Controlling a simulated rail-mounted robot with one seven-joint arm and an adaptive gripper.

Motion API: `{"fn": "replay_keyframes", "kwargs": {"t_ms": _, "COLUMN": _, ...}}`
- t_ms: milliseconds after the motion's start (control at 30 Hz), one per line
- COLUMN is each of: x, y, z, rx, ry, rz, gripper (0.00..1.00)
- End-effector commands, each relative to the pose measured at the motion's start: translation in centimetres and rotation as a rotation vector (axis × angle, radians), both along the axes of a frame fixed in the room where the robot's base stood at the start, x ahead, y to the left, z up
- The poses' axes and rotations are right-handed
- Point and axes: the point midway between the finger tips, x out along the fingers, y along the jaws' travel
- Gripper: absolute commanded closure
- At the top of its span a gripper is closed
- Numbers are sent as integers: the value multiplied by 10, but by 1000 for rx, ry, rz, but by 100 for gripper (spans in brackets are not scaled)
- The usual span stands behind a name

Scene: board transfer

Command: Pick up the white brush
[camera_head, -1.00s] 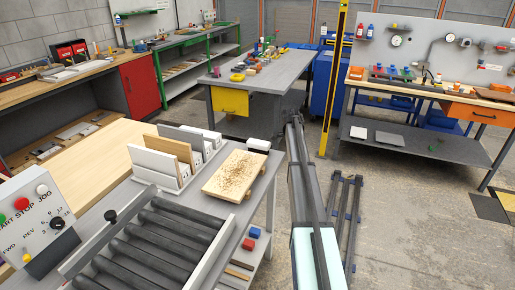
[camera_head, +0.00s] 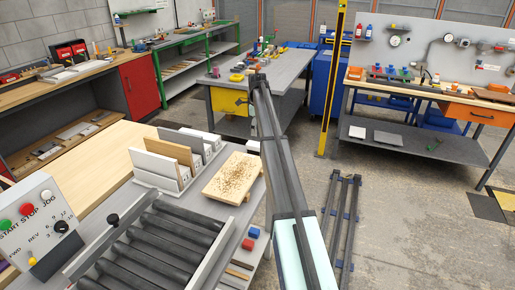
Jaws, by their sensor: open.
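A small white item with a dark lower part, seemingly the white brush (camera_head: 253,146), lies at the far right corner of the grey bench, just beyond the wooden board (camera_head: 232,178). My arm partly covers its right side. The board lies flat and carries scattered brown crumbs. My arm reaches up the middle of the picture, to the right of the bench. My gripper (camera_head: 257,79) is small and dark at the arm's far end, well beyond the brush and apart from it. It holds nothing that I can see.
A rack of upright boards (camera_head: 172,160) stands left of the wooden board. A roller conveyor (camera_head: 155,245) and a control box (camera_head: 40,222) are in front. Red and blue blocks (camera_head: 250,238) lie near the bench's right edge.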

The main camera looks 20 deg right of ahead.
Motion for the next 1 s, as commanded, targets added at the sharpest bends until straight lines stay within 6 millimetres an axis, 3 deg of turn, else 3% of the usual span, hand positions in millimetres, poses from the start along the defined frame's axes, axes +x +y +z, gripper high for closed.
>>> {"fn": "replay_keyframes", "kwargs": {"t_ms": 200, "x": -1, "y": 0, "z": -33, "rx": 0, "ry": 1, "rz": 0, "gripper": 24}}
{"fn": "replay_keyframes", "kwargs": {"t_ms": 567, "x": 0, "y": 0, "z": -52, "rx": -1, "ry": 1, "rz": 1, "gripper": 24}}
{"fn": "replay_keyframes", "kwargs": {"t_ms": 833, "x": -1, "y": -1, "z": -87, "rx": 0, "ry": 1, "rz": 1, "gripper": 24}}
{"fn": "replay_keyframes", "kwargs": {"t_ms": 1000, "x": 0, "y": -1, "z": -96, "rx": -1, "ry": -1, "rz": 1, "gripper": 24}}
